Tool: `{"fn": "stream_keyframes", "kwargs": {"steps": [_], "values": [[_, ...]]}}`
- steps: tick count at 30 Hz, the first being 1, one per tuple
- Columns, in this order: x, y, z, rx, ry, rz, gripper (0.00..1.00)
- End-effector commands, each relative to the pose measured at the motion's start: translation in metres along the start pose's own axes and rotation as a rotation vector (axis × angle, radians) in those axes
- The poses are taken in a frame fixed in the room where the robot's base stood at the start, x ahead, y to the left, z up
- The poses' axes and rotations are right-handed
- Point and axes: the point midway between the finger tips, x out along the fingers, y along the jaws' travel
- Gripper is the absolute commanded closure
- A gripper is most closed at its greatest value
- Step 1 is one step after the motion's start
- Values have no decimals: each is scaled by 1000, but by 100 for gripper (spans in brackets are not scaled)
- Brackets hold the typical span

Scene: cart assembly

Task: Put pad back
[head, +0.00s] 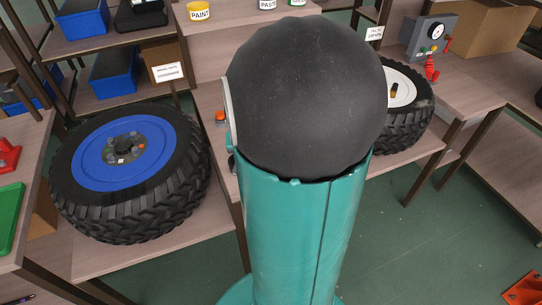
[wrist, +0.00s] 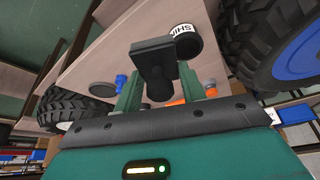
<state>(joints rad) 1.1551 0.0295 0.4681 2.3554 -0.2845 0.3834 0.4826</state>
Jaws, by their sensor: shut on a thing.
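My gripper (wrist: 157,82) shows in the wrist view, its green fingers shut on a black thing with a flat block-shaped top and a rounded lower part. I take this to be the pad (wrist: 153,52). It is held over or in front of a wooden shelf surface; I cannot tell if it touches it. In the head view my own arm covers the middle, and the gripper and pad are hidden.
A black can marked SHIM (wrist: 186,40) stands close beside the pad. A blue knobbed part (wrist: 121,82) and an orange part (wrist: 178,101) are near the fingers. A blue-hubbed wheel (head: 128,165) lies left; a white-hubbed wheel (head: 408,115) lies right.

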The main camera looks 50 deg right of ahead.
Motion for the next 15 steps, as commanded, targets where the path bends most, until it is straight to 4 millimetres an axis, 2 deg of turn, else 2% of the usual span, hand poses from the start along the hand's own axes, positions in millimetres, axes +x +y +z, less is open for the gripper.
{"fn": "stream_keyframes", "kwargs": {"steps": [12,15], "values": [[64,34,-53,5,-4,-2,78],[85,39,-56,1,-6,-3,78]]}}
